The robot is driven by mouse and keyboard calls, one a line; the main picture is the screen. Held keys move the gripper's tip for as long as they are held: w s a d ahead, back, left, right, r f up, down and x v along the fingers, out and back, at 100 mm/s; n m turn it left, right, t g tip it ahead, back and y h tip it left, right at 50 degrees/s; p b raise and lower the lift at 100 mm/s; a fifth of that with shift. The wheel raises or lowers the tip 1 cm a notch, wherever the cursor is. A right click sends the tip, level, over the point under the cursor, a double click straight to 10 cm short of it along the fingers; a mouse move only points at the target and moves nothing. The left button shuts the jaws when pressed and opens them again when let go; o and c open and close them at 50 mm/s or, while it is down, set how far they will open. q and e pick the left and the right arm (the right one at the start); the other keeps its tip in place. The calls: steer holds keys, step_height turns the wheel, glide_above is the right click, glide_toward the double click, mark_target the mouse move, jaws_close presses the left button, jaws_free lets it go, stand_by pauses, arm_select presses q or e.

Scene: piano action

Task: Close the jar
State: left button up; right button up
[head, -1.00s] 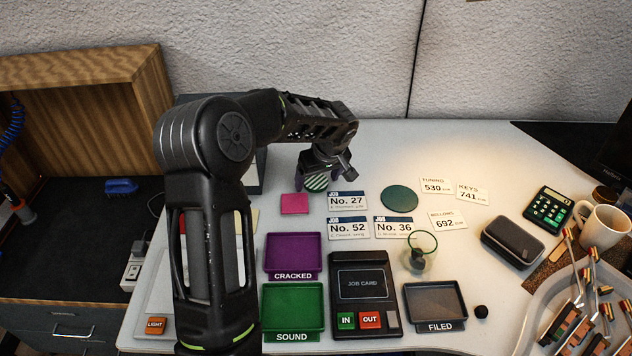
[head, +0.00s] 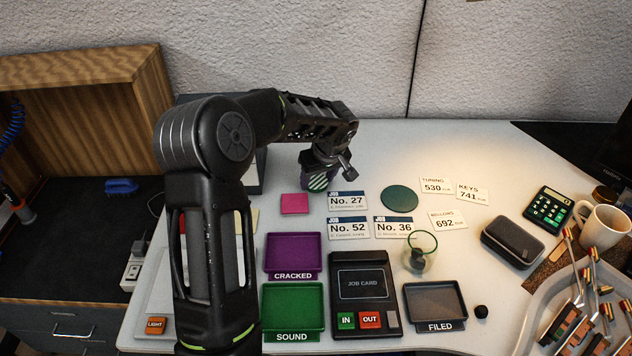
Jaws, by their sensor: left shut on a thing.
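A small clear glass jar (head: 419,258) with a green rim stands open at the top on the white table, right of the job cards. The held thing is apart from the jar. My right gripper is not in view.
A dark green disc (head: 399,199) lies flat behind the jar. Near the jar are price cards (head: 447,220), a filed tray (head: 436,303), the job card device (head: 364,286) and a black case (head: 513,243). A mug (head: 602,226) stands at the right.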

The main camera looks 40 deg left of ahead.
mark_target(318, 183)
arm_select(q)
step_height(318, 183, up, 10)
stand_by(0.7)
stand_by(0.5)
